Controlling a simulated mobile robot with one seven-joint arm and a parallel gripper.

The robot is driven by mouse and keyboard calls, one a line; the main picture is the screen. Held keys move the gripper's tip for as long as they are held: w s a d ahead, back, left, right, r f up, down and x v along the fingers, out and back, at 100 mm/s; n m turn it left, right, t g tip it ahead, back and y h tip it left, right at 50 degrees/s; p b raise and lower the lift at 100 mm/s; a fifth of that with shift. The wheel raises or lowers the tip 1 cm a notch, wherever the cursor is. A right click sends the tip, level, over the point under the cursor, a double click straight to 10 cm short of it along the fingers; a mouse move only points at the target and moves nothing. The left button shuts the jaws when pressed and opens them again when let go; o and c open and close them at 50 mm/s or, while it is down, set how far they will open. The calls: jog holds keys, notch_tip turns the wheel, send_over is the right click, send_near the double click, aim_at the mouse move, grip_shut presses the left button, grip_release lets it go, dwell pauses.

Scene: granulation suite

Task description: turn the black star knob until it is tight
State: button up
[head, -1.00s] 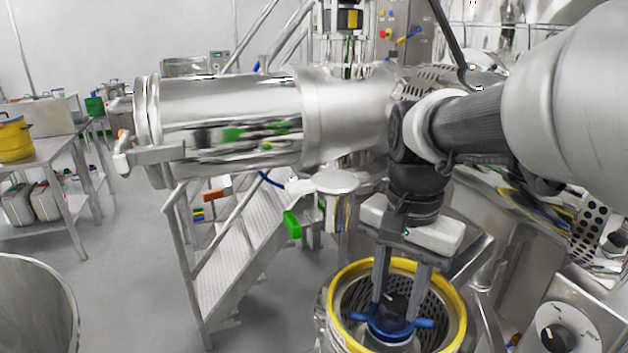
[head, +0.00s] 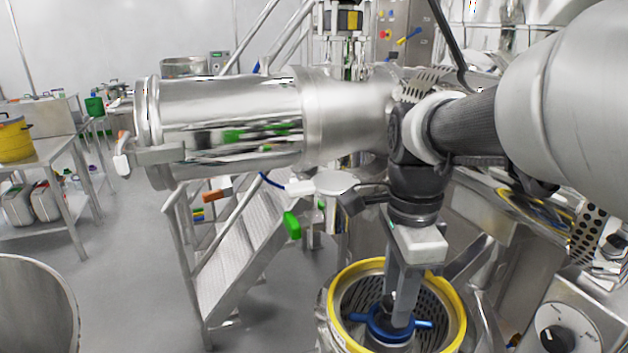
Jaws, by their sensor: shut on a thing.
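My gripper (head: 397,312) points straight down into the yellow-rimmed basket and is shut at its middle. The black star knob (head: 387,301) is between its fingers, and only a small dark part shows beside the nearer finger. A blue hub with arms (head: 378,329) lies around and just below the knob. The fingers are seen nearly one behind the other, so the far finger is mostly hidden. How tight the knob sits cannot be seen.
A large steel cylinder (head: 225,115) lies horizontally to the left. A control box with a black dial (head: 556,339) stands at right. Steel steps (head: 235,262) are behind at left, with open floor beyond them.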

jog(key=shift+m, duration=0.4)
jog(key=o, duration=1)
jog(key=shift+o, duration=0.2)
jog(key=shift+r, duration=0.15)
notch_tip(320, 180, up, 17)
jog(key=p, duration=0.1)
